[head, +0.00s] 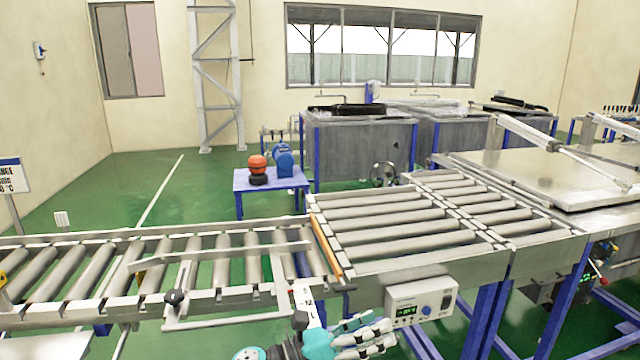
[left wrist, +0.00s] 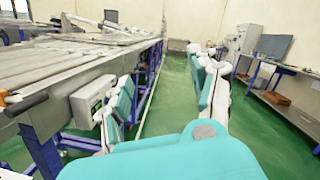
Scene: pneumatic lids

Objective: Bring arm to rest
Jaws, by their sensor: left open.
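My left gripper (head: 380,334) is at the bottom of the head view, right of centre, with teal and white fingers. It is empty and its fingers are spread apart. It hangs in front of the roller conveyor, just below a white control box (head: 421,301) with a small green display. In the left wrist view my left gripper (left wrist: 162,80) has one finger on each side, with green floor between them and nothing held. The control box shows left of the fingers there (left wrist: 92,100). My right gripper is not in view.
A roller conveyor (head: 420,265) crosses the front, meeting a metal lid (head: 560,180) at the right. A blue table (head: 270,181) with an orange-topped object stands behind. The wrist view shows open green floor (left wrist: 175,105) and a workbench (left wrist: 285,95) at right.

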